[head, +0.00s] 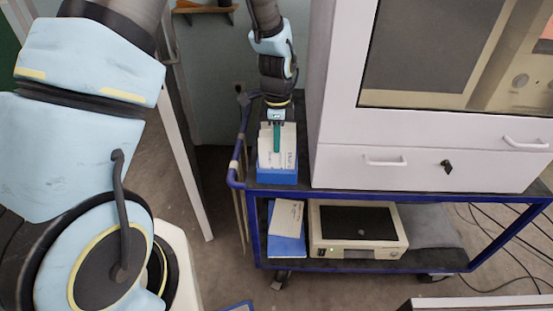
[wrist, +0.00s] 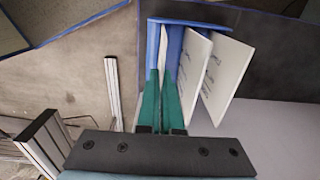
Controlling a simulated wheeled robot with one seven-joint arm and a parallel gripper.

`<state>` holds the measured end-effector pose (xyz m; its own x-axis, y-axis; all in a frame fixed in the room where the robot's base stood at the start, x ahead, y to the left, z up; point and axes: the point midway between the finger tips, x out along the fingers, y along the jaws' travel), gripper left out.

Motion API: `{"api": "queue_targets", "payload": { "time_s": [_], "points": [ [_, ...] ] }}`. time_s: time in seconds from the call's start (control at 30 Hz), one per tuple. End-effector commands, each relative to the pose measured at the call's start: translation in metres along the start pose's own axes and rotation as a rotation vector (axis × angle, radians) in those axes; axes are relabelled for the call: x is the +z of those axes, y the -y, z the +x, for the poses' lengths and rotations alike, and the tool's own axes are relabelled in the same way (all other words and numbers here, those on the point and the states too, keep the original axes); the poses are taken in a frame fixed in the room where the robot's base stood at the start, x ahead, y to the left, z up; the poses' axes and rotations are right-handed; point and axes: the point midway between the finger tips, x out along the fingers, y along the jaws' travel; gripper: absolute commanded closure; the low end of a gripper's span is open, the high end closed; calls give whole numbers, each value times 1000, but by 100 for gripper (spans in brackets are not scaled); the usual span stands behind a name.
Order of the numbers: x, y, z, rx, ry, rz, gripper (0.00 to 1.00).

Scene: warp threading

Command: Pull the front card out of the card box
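The blue card box (head: 277,176) stands on the cart's top shelf in the head view, with pale cards (head: 289,145) standing in it. In the wrist view, the blue box (wrist: 157,38) is at the top centre, and two pale cards with dark writing, one nearer (wrist: 191,75) and one further right (wrist: 228,78), lean to the right of my fingers. My gripper (head: 277,150) points down over the box. Its green fingers show in the wrist view (wrist: 161,85) with a narrow gap between them.
A large white cabinet (head: 400,165) stands on the cart close to the right of the box. The cart's blue rail (head: 238,160) runs along the left. A beige device (head: 357,228) and a pale item on a blue one (head: 287,225) lie on the lower shelf.

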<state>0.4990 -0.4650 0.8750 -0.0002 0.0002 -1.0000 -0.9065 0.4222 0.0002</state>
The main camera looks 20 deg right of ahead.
Motion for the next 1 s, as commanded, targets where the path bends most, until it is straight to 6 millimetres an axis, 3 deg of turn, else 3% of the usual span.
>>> {"api": "queue_targets", "payload": {
  "time_s": [1.0],
  "points": [
    [0, 0, -59, 0, 0, -1, 100]
  ]
}}
